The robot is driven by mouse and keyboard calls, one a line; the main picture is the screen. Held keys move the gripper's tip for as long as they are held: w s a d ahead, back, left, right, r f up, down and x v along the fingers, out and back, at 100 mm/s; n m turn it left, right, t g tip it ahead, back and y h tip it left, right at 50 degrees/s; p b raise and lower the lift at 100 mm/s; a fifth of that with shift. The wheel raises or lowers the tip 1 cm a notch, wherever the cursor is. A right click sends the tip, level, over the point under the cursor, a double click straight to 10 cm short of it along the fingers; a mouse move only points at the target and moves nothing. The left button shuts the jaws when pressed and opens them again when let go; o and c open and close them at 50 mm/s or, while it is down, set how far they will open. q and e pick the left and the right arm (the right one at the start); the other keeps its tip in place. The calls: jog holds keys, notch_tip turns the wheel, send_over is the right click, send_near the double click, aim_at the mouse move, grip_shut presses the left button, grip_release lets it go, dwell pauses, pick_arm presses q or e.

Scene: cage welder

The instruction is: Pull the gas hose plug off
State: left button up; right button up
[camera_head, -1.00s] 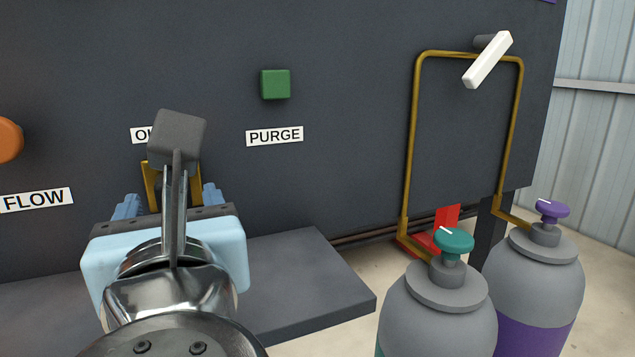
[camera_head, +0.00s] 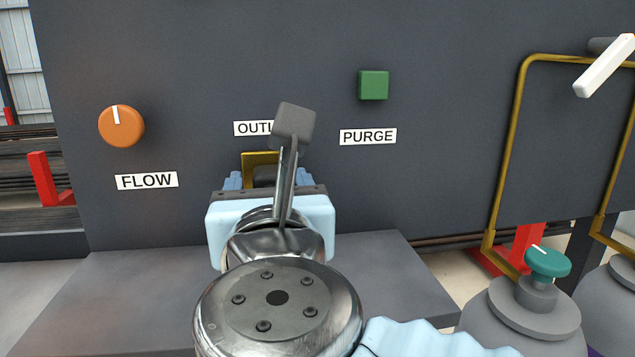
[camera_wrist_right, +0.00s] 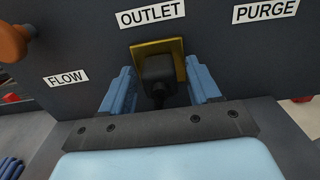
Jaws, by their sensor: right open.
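The gas hose plug (camera_wrist_right: 158,75) is a black block seated at the brass outlet plate (camera_wrist_right: 176,48), below the OUTLET label in the right wrist view. A dark hose end drops from its underside. In the head view the brass plate (camera_head: 250,158) shows, but my wrist largely hides the plug. My right gripper (camera_head: 270,181) is open in front of the outlet. Its blue fingers (camera_wrist_right: 160,80) stand left and right of the plug, with a gap visible on each side. A ribbed blue piece at the wrist view's lower left may be my left gripper (camera_wrist_right: 11,168); its jaws cannot be made out.
The dark panel carries an orange FLOW knob (camera_head: 121,126) on the left and a green PURGE button (camera_head: 373,85) on the right. A grey ledge (camera_head: 400,285) juts out below. Gas bottles with a teal valve (camera_head: 547,262) and brass pipes (camera_head: 508,150) stand at right.

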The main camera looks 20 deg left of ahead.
dwell(0.8)
grip_shut()
jog(key=shift+s, duration=0.1)
jog(key=shift+v, duration=2.9)
